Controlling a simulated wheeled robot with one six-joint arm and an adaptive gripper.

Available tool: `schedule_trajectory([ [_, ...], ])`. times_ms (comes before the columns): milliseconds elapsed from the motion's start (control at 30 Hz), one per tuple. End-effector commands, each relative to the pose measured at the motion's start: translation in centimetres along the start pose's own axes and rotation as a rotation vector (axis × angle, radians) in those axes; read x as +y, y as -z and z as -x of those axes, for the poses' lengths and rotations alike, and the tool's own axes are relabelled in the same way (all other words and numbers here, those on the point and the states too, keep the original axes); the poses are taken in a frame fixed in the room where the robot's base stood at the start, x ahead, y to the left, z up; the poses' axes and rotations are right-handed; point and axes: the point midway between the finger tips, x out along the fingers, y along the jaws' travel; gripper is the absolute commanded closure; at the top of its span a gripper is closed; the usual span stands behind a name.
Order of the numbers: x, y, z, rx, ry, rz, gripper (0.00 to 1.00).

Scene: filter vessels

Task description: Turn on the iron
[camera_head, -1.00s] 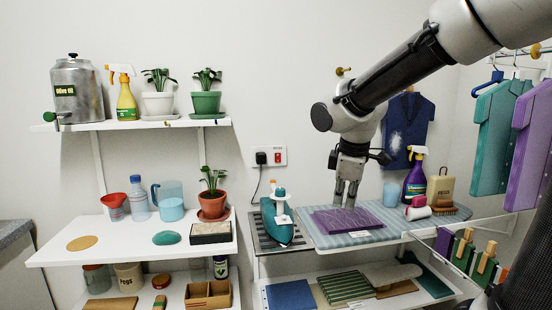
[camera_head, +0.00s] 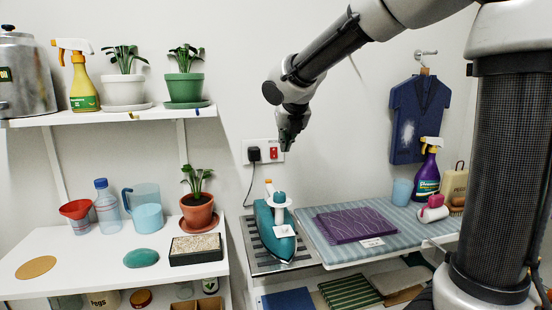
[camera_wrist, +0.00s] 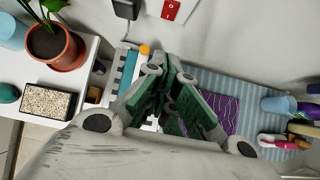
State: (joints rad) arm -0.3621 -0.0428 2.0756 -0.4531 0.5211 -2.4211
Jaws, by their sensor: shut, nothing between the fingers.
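The teal iron (camera_head: 275,228), with a white and orange top, stands on a slatted metal rest (camera_head: 250,250) at the left end of the ironing board. A white wall socket (camera_head: 264,142) above it holds a black plug (camera_head: 254,154) and a red switch (camera_head: 273,153). The plug (camera_wrist: 126,9) and red switch (camera_wrist: 172,9) also show at the top of the wrist view. My gripper (camera_head: 285,147) is shut and empty, in front of the wall close to the switch's right side. In the wrist view my gripper (camera_wrist: 168,68) hides most of the iron.
A purple folded cloth (camera_head: 354,225) lies on the striped blue board (camera_head: 410,221). A blue cup (camera_head: 402,192) and a purple spray bottle (camera_head: 428,175) stand at its right end. Left shelves hold a potted plant (camera_head: 197,209) and a jug (camera_head: 145,208). A cord hangs below the plug.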

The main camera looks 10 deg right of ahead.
Motion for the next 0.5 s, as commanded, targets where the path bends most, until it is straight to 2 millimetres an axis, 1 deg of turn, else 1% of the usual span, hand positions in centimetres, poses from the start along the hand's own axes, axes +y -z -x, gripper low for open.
schedule_trajectory([
  [133,-0.01,0.02,-0.01,0.001,0.000,0.035,1.00],
  [367,-0.02,0.04,-0.03,0.001,0.000,0.033,1.00],
  [500,-0.05,0.10,-0.70,0.003,0.002,0.032,1.00],
])
